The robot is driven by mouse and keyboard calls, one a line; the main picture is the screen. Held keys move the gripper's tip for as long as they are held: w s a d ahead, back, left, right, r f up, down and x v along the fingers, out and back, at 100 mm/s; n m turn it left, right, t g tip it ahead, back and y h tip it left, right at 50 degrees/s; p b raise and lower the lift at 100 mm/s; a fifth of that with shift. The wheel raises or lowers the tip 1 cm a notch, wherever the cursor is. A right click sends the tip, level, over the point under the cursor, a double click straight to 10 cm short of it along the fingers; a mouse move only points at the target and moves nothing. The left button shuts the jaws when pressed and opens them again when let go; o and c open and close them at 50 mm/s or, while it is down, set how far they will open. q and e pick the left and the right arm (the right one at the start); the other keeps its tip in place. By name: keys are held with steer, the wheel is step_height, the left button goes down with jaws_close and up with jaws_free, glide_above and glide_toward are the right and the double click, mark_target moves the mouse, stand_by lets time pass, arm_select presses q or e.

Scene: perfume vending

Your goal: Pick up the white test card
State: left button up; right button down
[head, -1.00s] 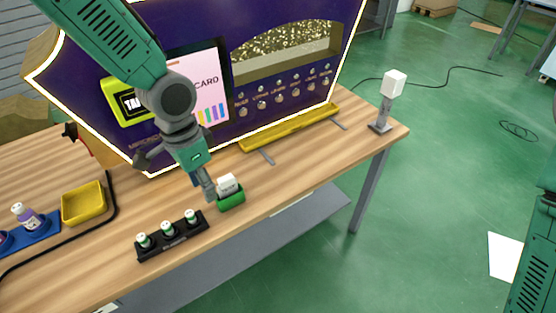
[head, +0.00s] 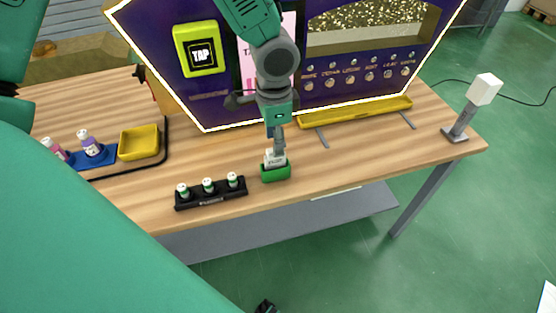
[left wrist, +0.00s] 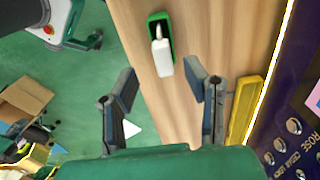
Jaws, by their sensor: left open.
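The white test card (head: 270,157) stands upright in a small green holder (head: 276,174) on the wooden table. In the left wrist view the white card (left wrist: 162,58) shows in the green holder (left wrist: 153,19) at the top centre. My left gripper (head: 278,148) is just above the card and partly covers it in the head view. In the left wrist view the gripper (left wrist: 161,68) is open, with a finger on each side of the card's line and gaps to both. My right gripper is not recognisable in either view.
A black rack (head: 212,199) with three small bottles stands left of the holder. A yellow tray (head: 139,143) and blue stand (head: 92,157) are farther left. The purple machine (head: 375,75) rises behind, with a yellow ledge (head: 355,111) before it. A white-headed post (head: 483,90) stands at right.

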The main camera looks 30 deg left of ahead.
mark_target(271, 163)
arm_select(q)
steer(key=f, duration=0.4)
steer(key=shift+w+a+f+b, duration=0.1)
steer(key=shift+a+f+b, duration=0.05)
steer(key=shift+a+b, duration=0.2)
steer(key=shift+a+f, duration=0.15)
steer(key=shift+f, duration=0.05)
steer(key=shift+d+r, duration=0.1)
steer(key=shift+d, duration=0.2)
jaws_close()
steer(key=shift+d, duration=0.1)
steer(key=shift+r, duration=0.1)
